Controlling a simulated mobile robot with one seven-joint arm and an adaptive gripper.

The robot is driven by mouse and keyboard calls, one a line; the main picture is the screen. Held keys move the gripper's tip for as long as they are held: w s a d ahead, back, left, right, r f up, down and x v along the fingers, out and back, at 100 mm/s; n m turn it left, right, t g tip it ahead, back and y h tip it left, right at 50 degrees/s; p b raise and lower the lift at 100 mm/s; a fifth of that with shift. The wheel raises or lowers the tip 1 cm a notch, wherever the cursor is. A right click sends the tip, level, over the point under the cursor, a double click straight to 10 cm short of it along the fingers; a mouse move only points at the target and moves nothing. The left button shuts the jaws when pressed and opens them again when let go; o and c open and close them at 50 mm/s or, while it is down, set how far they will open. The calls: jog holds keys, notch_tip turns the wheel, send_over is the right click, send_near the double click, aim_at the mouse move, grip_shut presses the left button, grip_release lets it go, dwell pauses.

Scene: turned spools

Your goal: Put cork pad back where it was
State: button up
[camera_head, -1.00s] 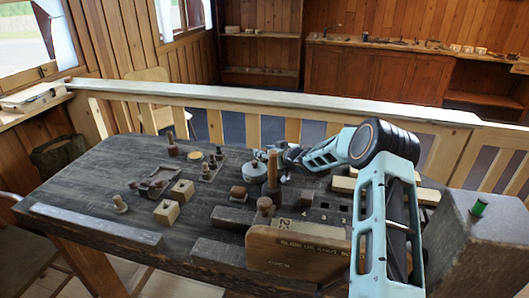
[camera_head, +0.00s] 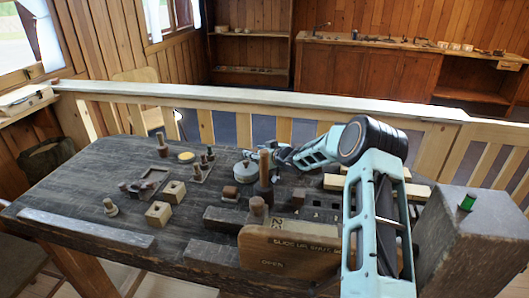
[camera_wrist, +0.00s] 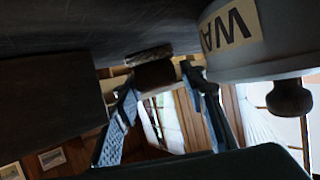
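A round pale yellow disc with a dark rim (camera_head: 186,156) lies on the dark bench, left of the peg stand; it may be the cork pad, but I cannot be sure at this size. My gripper (camera_head: 249,154) is low over the bench, just behind the grey lidded pot (camera_head: 245,171). In the wrist view my gripper (camera_wrist: 160,112) shows two fingers spread apart with nothing held between them. A brown block-like thing (camera_wrist: 155,74) stands on the bench beyond the fingertips. The wrist view is upside down, with the bench at the top.
The labelled pot (camera_wrist: 262,45) is close beside my gripper. A peg stand (camera_head: 202,170), pale blocks (camera_head: 174,191) and a wooden spool (camera_head: 110,207) stand to the left. A lettered board (camera_head: 285,250) and a grey box (camera_head: 462,240) are in front.

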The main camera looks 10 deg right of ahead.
jog(key=v, duration=1)
jog(key=shift+s+d+r, duration=0.1)
jog(key=shift+s+d, duration=0.1)
jog(key=shift+d, duration=0.3)
jog(key=shift+s+r, duration=0.4)
jog(key=shift+s, duration=0.3)
